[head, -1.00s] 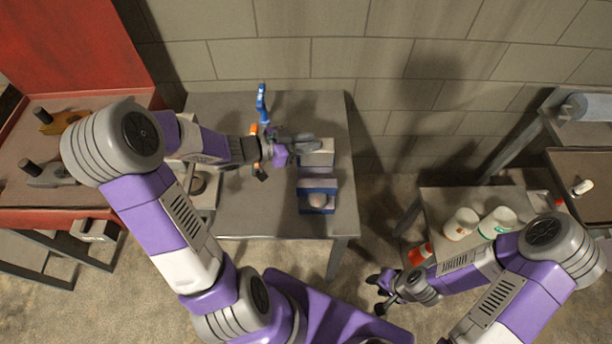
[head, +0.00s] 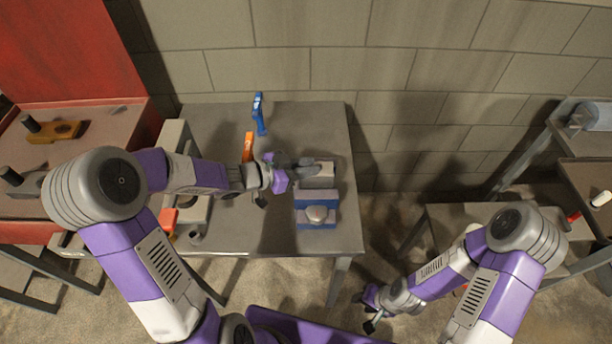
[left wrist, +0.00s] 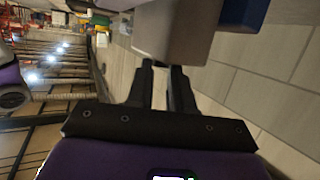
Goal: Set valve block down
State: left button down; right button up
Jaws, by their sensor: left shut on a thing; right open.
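The valve block, a small grey block (head: 318,176), is at the right part of the grey table (head: 232,120), just behind the blue fixture. My left gripper (head: 306,164) is shut on it from the left. In the left wrist view the block (left wrist: 172,32) shows large at the fingertips (left wrist: 168,70). Its underside is hidden, so I cannot tell whether it touches the table. My right gripper (head: 368,312) is open and empty, low in front of the table's right side.
A blue fixture (head: 303,218) with a rounded grey part stands close in front of the block. Blue (head: 259,113) and orange (head: 248,146) tools are behind my left wrist. A red bench (head: 60,225) stands left; another table (head: 432,216) stands right.

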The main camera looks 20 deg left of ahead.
pick_arm(q)
jog(key=shift+f+b, duration=0.45)
jog(key=shift+f, duration=0.9)
jog(key=shift+f, duration=0.2)
jog(key=c, duration=1)
grip_release()
jog(key=shift+s+a+r, duration=0.1)
jog(key=shift+a+r, duration=0.1)
jog(key=shift+r, duration=0.05)
jog(key=p+v, duration=0.2)
jog(key=v, duration=0.5)
